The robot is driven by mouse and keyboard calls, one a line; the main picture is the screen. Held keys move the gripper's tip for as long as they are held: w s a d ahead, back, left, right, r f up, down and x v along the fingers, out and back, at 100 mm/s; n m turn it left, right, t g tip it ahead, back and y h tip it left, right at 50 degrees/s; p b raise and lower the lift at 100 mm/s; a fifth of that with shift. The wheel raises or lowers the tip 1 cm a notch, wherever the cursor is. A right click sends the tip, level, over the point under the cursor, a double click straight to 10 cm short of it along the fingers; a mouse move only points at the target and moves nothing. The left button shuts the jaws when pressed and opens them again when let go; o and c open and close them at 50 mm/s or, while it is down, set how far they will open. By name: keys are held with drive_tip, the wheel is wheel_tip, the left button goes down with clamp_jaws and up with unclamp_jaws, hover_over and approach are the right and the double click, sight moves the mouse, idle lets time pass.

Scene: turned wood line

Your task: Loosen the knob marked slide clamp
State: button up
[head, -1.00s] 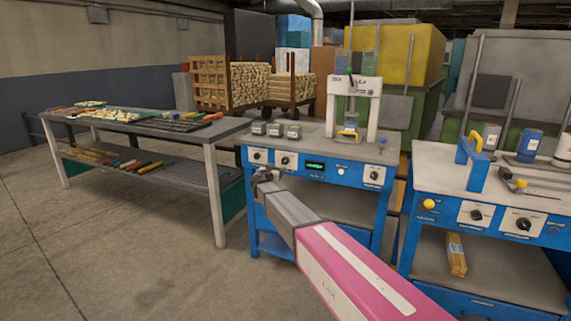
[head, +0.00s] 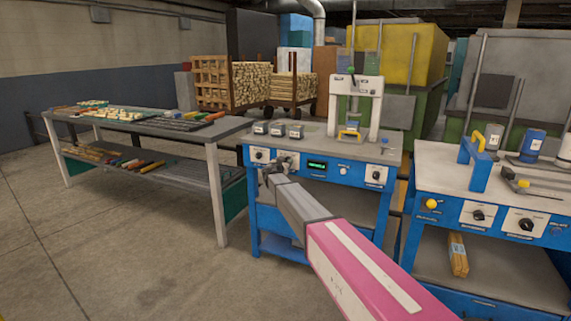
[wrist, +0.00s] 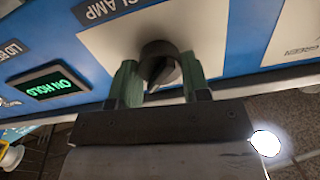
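The dark round knob (wrist: 160,62) sits on a white plate (wrist: 207,38) on the blue panel. In the head view my gripper (head: 277,170) is at the front panel of the middle blue bench and partly covers the knob's plate (head: 291,159).
A lit green display (head: 317,165), reading "ON HOLD" in the wrist view, is beside the knob's plate. Another knob (head: 259,155) is to its left, and one (head: 376,175) is farther right. A grey table (head: 225,128) stands left and another blue bench (head: 440,177) right.

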drive_tip(key=shift+c, duration=0.9)
drive_tip(key=n, duration=0.4)
drive_tip(key=shift+n, duration=0.3)
drive_tip(key=n, duration=0.4)
drive_tip(key=shift+n, duration=0.3)
drive_tip(key=n, duration=0.4)
drive_tip(key=shift+n, duration=2.3)
